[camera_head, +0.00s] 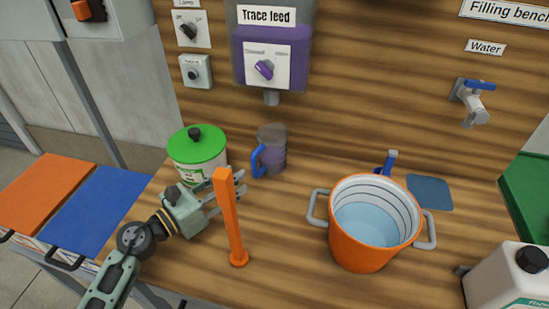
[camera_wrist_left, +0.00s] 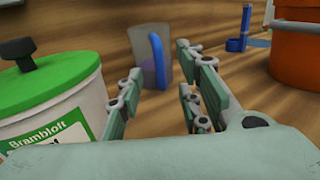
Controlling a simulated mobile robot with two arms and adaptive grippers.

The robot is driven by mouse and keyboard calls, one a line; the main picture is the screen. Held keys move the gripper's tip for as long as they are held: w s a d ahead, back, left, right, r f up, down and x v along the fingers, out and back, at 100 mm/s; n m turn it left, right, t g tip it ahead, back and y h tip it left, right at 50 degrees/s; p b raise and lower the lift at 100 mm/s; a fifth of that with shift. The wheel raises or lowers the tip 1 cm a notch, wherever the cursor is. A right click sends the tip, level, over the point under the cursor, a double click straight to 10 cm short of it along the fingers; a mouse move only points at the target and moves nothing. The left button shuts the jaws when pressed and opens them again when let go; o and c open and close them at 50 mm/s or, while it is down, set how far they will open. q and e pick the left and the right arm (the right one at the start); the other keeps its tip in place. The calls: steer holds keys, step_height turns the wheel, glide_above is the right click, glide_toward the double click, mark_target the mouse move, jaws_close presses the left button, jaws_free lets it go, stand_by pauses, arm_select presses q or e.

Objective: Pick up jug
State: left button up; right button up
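The jug (camera_head: 272,158) is grey and see-through with a purplish lower part and a blue handle on its left. It stands upright on the wooden bench below the Trace feed dispenser (camera_head: 272,45). In the left wrist view the jug (camera_wrist_left: 158,72) shows ahead, beyond the fingers, with its handle facing me. My left gripper (camera_head: 240,185) is open and empty, low over the bench, in front and left of the jug and not touching it. An orange post partly covers the gripper in the head view. My right gripper is not in view.
A green-lidded tub (camera_head: 198,155) stands close left of my gripper. The orange post (camera_head: 229,220) rises just in front of it. An orange bucket (camera_head: 362,250) of pale blue liquid stands right, near a blue mat (camera_head: 430,192). The bench between post and bucket is clear.

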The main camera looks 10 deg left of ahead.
mark_target(252, 165)
arm_select(q)
steer(key=shift+w+d+r+p, duration=0.25)
steer(key=shift+w+d+p, duration=0.2)
steer(key=shift+w, duration=0.35)
steer(key=p+x, duration=0.1)
steer(key=x, duration=0.3)
steer(key=shift+w+d+f, duration=0.1)
steer(key=shift+w+f, duration=0.1)
steer(key=shift+w, duration=0.1)
steer(key=shift+w+d+f, duration=0.1)
steer(key=shift+w+d, duration=0.1)
jaws_close()
